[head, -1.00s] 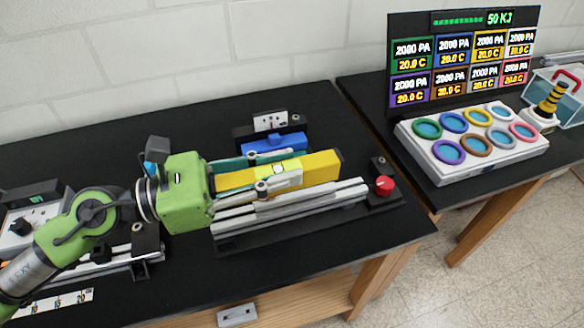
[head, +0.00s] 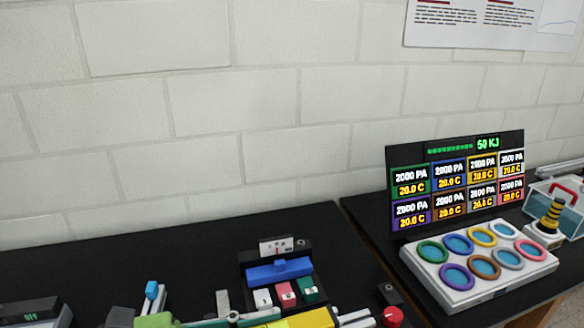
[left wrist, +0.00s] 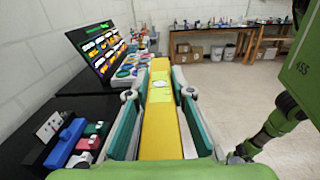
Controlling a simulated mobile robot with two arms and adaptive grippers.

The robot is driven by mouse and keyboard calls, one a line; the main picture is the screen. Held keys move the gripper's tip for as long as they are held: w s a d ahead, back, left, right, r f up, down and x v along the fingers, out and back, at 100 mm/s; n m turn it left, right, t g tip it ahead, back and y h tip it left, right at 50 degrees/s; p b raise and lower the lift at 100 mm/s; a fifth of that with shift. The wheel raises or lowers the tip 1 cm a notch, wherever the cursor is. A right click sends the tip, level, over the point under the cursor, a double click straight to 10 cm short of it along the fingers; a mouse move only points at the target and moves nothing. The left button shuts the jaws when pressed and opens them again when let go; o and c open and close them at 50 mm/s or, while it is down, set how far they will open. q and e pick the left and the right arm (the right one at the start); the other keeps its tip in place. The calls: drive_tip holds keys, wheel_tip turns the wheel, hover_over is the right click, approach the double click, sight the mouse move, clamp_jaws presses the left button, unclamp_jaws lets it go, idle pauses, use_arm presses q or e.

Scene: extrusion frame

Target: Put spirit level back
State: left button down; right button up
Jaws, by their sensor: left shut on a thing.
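The yellow spirit level (head: 312,320) shows only in part at the bottom edge of the head view. In the left wrist view the spirit level (left wrist: 160,125) runs lengthwise away from the camera, with its pale vial window midway. My left gripper (left wrist: 160,94) is shut on it, with one finger on each side. In the head view the left gripper (head: 252,317) is cut off by the bottom edge. What lies under the level is hidden. My right gripper is in neither view.
Behind the level is a blue block (head: 280,271) with several coloured pieces before it. A red knob (head: 392,316) is to the right. The right bench holds a display board (head: 457,180) and a white tray of coloured rings (head: 445,296). The black bench (head: 130,250) is clear at back left.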

use_arm(q)
drive_tip(key=w+a+f+n+t+y, duration=0.6)
drive_tip(key=a+f+n+t+y, duration=0.2)
drive_tip(key=f+n+t+y, duration=0.25)
drive_tip(key=s+a+f+n+t+y, duration=0.1)
drive_tip(key=s+a+f+n+y, duration=0.2)
drive_tip(key=a+y, duration=0.3)
drive_tip(key=shift+s+a+f+n+t+b, duration=0.15)
drive_tip(key=shift+s+f+n+t+b, duration=0.15)
drive_tip(key=shift+f+b, duration=0.2)
drive_tip(key=shift+y, duration=0.25)
drive_tip(key=shift+w+a+f, duration=0.1)
idle(0.5)
idle(1.0)
